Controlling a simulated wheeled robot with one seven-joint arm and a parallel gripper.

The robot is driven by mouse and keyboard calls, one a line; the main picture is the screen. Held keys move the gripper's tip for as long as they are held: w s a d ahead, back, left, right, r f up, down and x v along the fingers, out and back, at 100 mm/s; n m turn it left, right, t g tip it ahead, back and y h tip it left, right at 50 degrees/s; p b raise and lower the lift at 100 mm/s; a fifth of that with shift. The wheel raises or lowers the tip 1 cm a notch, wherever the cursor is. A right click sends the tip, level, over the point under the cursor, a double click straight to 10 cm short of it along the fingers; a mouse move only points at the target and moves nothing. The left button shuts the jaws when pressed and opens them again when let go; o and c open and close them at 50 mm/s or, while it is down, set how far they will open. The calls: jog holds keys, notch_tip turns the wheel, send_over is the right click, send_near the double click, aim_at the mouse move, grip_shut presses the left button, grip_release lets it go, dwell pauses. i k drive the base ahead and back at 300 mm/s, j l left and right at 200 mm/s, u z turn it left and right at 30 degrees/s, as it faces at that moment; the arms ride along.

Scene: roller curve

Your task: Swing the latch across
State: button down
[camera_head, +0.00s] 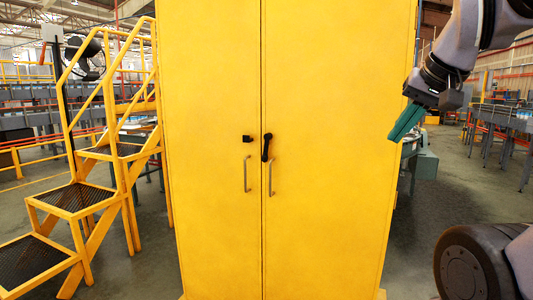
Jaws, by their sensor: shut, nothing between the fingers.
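A tall yellow cabinet (335,80) with two doors stands in front of me in the head view. A black latch (266,147) hangs close to upright on the right door, just right of the seam. A small black catch (247,139) sits on the left door, apart from the latch. A metal handle (247,175) is on the left door and another handle (270,179) on the right door, both below the latch. My gripper (400,133) has teal fingers and is raised at the cabinet's right edge, well away from the latch. It is shut and empty.
Yellow steps with railings (75,200) stand close to the cabinet's left side. Grey workbenches (500,125) line the hall at the right. The floor (415,215) right of the cabinet has some free room.

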aim_at(268, 135)
jog(key=i+j, duration=0.1)
jog(key=i, duration=0.3)
jog(key=i+j, duration=0.1)
jog(key=i, duration=0.35)
